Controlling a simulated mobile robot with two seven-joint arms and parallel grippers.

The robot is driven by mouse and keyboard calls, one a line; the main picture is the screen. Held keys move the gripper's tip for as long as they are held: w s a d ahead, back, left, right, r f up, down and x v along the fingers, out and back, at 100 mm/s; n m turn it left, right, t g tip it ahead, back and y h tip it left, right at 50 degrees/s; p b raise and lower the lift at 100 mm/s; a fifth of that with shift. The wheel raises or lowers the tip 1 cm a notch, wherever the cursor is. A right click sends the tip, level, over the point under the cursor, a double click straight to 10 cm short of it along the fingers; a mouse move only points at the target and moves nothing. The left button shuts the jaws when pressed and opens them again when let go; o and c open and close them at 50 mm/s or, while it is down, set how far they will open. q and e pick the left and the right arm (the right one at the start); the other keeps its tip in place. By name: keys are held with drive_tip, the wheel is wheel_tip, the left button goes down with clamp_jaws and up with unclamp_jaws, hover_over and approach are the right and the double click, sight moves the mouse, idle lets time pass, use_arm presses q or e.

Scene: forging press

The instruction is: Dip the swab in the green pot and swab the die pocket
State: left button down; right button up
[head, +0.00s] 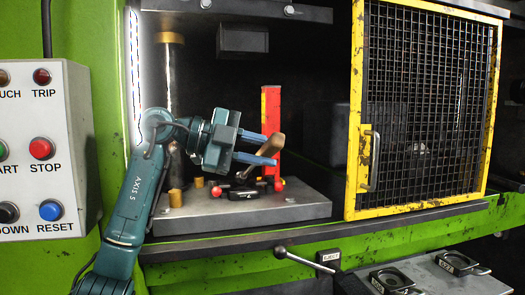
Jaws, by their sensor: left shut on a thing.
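My left gripper (268,149) reaches into the press opening from the left. Its two blue fingers are shut on the swab, whose brown handle (273,146) shows between and beyond the fingertips. A dark part of the swab seems to slope down to the left, toward the dark die (243,191) on the grey press bed. The die pocket itself is too small and dark to make out, and I cannot tell if the swab touches it. No green pot shows in this view. My right gripper is not in view.
An upright red and yellow post (271,130) stands behind the swab. Red knobs flank the die. The yellow mesh guard (428,105) is at the right of the opening. A button panel (42,150) is at left. A lever (305,261) and black-handled plates (457,263) are below.

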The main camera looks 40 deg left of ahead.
use_arm(q)
drive_tip(key=shift+f+b, duration=0.55)
drive_tip(key=shift+f, duration=0.15)
drive_tip(key=shift+f, duration=0.1)
idle(1.1)
drive_tip(key=shift+p, duration=0.3)
drive_tip(key=shift+w+a, duration=0.2)
drive_tip(key=shift+a, duration=0.1)
drive_tip(key=shift+d, duration=0.1)
drive_tip(key=shift+s+d, duration=0.4)
drive_tip(key=shift+d, duration=0.05)
drive_tip(key=shift+a, duration=0.1)
drive_tip(key=shift+w+a+p, duration=0.3)
drive_tip(key=shift+a+p, duration=0.05)
drive_tip(key=shift+p, duration=0.1)
drive_tip(key=shift+w, duration=0.1)
